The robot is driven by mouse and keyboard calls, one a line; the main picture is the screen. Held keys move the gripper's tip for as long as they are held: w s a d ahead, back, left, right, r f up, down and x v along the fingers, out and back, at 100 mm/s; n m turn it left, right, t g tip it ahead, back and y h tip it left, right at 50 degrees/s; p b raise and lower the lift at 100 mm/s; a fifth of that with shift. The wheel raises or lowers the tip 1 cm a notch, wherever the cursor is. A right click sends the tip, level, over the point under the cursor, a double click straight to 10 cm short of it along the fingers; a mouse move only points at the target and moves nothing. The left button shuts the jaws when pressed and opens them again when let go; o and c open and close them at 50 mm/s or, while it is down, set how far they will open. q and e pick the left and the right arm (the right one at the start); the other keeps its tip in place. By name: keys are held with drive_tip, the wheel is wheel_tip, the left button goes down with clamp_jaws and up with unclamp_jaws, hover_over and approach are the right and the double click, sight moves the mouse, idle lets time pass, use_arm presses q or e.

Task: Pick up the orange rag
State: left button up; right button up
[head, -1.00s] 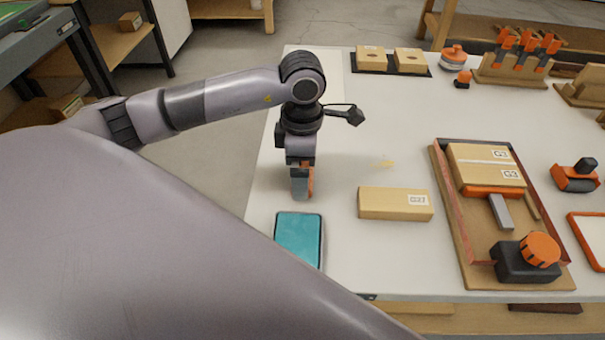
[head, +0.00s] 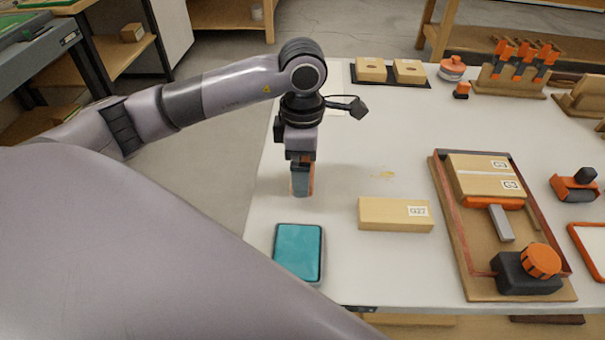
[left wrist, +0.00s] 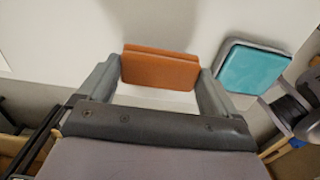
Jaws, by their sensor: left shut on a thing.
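The orange rag (left wrist: 160,68) is a folded, flat orange block between the two fingers of my left gripper in the left wrist view. My left gripper (head: 301,190) is shut on it and points down over the left part of the white table. In the head view only a thin orange edge of the rag (head: 312,181) shows beside the fingers. Whether the rag is clear of the table is hard to tell. My right gripper is not in view.
A teal pad in a grey tray (head: 299,252) lies just in front of the gripper; it also shows in the left wrist view (left wrist: 252,68). A cardboard box (head: 395,214) lies to the right. A wooden tray (head: 470,283) holds boxes and tools. The table's middle is mostly clear.

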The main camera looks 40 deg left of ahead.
use_arm(q)
wheel_tip(320, 180, up, 16)
drive_tip(key=p, duration=0.2)
drive_tip(key=shift+r, duration=0.15)
drive_tip(key=o, duration=0.5)
drive_tip(key=c, duration=0.4)
